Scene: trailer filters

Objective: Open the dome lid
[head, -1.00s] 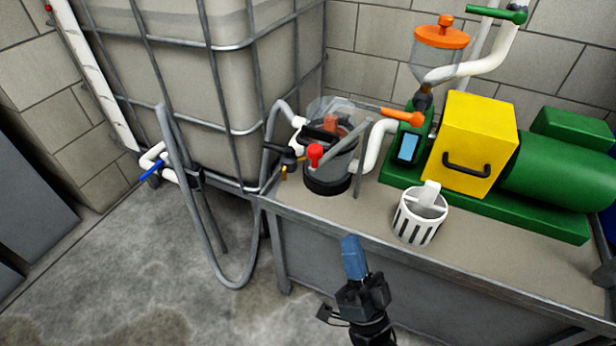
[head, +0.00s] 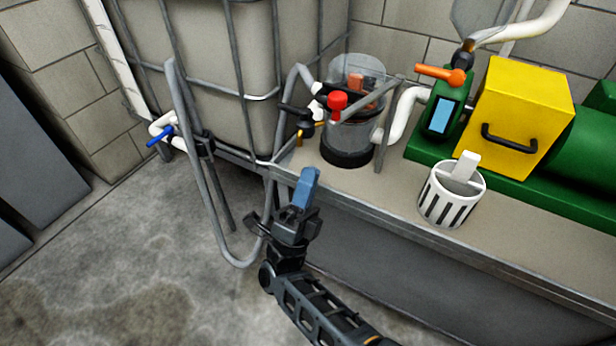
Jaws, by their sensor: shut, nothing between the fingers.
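The clear dome lid (head: 357,72) tops a see-through round filter housing with a black base (head: 346,156), standing at the left end of the bench. The dome appears to be seated on the housing. Orange-red parts show through it. A grey bar (head: 380,92) slants across its front, and a red knob (head: 337,101) sits in front on the left. My gripper (head: 308,180), with blue fingers, is shut and empty. It appears in front of the bench's left end, below and left of the housing in the picture, apart from the lid.
A white slotted basket (head: 452,194) stands on the bench (head: 400,189) at the right. Behind it are a green pump (head: 441,105) and a yellow box (head: 520,105). A caged tank (head: 235,70) and a grey hose (head: 185,150) are at the left. The floor in front is clear.

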